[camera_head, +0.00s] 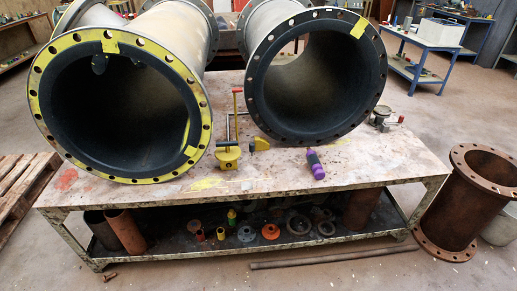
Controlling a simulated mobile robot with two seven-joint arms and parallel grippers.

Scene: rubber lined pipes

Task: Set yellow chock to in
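A small yellow wedge-like piece (261,144), which looks like the yellow chock, is on the table (380,168) between the two large pipes. It sits close to the lower left of the right pipe's flange (253,101); I cannot tell whether it touches the pipe. Just left of it stands a yellow device (228,158) with an upright rod and a red handle (237,91). The left pipe (38,102) has a yellow flange and a dark lining. Neither of my grippers is in view.
The lower shelf holds several rings and parts. A rusty flanged pipe (462,209) stands on the floor at right. The table's right front is clear.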

